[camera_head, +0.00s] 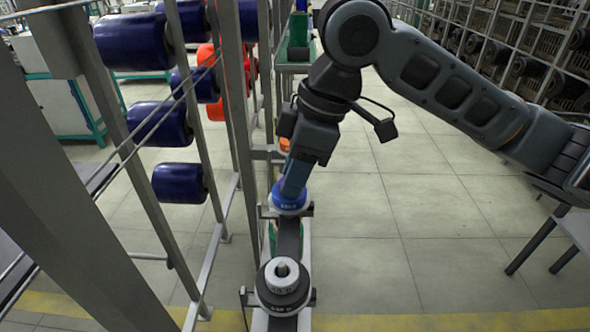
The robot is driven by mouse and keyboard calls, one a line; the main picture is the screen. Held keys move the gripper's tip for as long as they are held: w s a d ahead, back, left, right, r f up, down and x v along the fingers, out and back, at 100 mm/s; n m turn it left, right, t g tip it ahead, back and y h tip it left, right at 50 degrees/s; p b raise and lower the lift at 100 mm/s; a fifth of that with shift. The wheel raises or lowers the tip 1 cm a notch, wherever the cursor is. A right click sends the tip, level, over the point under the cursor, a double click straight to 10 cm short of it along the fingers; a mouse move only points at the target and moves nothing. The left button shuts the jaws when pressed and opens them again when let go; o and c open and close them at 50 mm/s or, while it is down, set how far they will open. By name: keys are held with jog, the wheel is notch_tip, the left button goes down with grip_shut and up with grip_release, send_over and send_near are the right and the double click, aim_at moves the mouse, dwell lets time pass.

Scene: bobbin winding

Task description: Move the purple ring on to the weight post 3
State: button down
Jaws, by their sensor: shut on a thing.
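A blue-violet ring (289,199) with pale lettering is at the tip of my gripper (293,184). It is the only ring here near purple. My gripper points down and is shut on it; the fingertips are partly hidden. The ring is over a dark bracket on the narrow rail, and I cannot tell whether it is around a post or above one. Nearer, a weight post (283,267) stands upright with a pale grey ring (282,279) and a wider dark ring (284,297) around it. I can read no post number.
A metal frame (232,100) with dark blue bobbins (180,183) and red-orange ones (207,58) stands close on the left. An orange thing (285,144) shows behind my gripper. The floor (430,230) to the right is open, up to a small table (577,229).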

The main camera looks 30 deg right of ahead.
jog(key=shift+r, duration=0.15)
jog(key=shift+r+p, duration=1.15)
